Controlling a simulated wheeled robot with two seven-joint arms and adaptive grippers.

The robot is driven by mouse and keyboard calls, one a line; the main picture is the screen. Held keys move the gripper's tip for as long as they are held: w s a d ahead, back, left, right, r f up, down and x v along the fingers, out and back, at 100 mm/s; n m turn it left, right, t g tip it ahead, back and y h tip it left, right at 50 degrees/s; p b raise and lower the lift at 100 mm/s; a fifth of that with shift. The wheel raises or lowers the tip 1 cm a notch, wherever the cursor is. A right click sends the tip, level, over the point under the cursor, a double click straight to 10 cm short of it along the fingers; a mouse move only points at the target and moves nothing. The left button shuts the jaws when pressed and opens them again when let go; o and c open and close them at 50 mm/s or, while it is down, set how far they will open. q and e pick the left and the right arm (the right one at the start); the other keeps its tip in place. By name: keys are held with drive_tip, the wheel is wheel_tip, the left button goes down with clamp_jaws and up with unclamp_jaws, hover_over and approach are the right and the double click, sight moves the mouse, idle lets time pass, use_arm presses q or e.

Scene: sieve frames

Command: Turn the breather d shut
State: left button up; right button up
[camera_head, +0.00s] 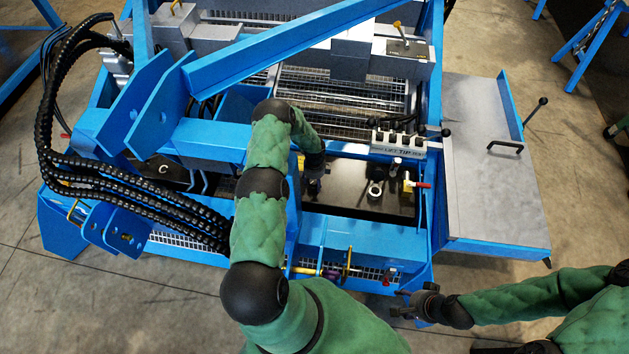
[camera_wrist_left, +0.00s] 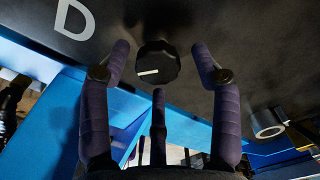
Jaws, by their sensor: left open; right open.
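Breather d is a black knob (camera_wrist_left: 158,63) with a white line, on a dark panel (camera_wrist_left: 225,35) beside a white letter D (camera_wrist_left: 74,18) in the left wrist view. The line lies nearly level, tilted slightly. My left gripper (camera_wrist_left: 160,48) is open, its fingers on either side of the knob with gaps showing; the third finger is below it. In the head view my left gripper (camera_head: 313,180) is at the dark tank top, and my arm hides the knob. My right gripper (camera_head: 405,303) is open and empty at the machine's front edge, lower right.
A blue frame (camera_head: 370,238) surrounds the tank. A ring-shaped fitting (camera_head: 375,190) and a red-handled valve (camera_head: 421,185) stand right of my left gripper. Black hoses (camera_head: 120,190) run at left. A grey side table (camera_head: 490,170) stands at right, largely clear.

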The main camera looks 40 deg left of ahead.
use_arm(q)
drive_tip(key=c, duration=1.1)
